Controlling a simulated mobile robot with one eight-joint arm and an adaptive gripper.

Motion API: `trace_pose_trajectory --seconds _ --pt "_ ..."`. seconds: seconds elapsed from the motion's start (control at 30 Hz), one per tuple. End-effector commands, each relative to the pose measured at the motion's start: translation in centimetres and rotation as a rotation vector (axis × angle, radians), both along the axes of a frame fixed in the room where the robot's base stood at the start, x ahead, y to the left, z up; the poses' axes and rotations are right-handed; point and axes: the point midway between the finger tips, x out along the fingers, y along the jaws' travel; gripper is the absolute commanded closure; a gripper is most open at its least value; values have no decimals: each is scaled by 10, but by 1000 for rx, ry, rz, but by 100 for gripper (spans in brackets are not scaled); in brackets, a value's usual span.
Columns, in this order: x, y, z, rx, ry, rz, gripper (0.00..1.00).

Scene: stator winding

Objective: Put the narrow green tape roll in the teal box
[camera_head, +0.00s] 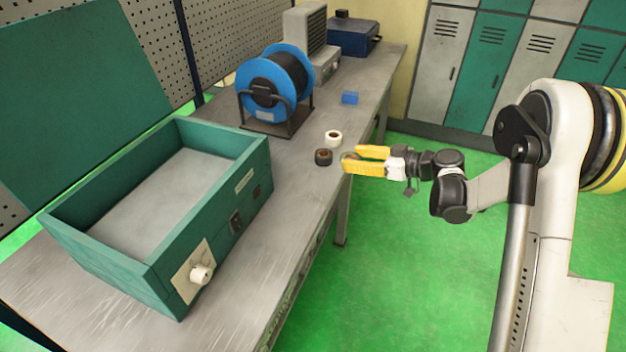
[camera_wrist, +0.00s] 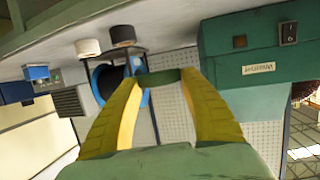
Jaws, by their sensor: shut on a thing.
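My gripper (camera_head: 350,160) is above the right edge of the workbench, its yellow fingers pointing left. In the wrist view, its fingers (camera_wrist: 160,78) are shut on a narrow dark green tape roll (camera_wrist: 160,76), held at the fingertips. In the head view, the roll is mostly hidden by the fingers. The open teal box (camera_head: 222,222) stands on the near left of the bench, apart from the gripper. Its bare grey floor shows and looks empty. The box (camera_wrist: 257,45) also shows at the upper right of the wrist view.
A black tape roll (camera_head: 323,157) and a white tape roll (camera_head: 333,138) sit on the bench just left of my gripper. Behind them are a blue cable spool (camera_head: 262,88) on a stand and a small blue block (camera_head: 350,98). The bench (camera_head: 285,195) is clear between the rolls and the box.

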Motion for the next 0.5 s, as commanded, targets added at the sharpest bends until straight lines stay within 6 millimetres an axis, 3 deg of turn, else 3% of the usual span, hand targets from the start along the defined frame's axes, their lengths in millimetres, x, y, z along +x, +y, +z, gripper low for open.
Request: trace_pose_trajectory --seconds 0.23,0.5 --pt "7 20 -15 0 1 2 76" --pt "30 79 -55 0 1 2 76"
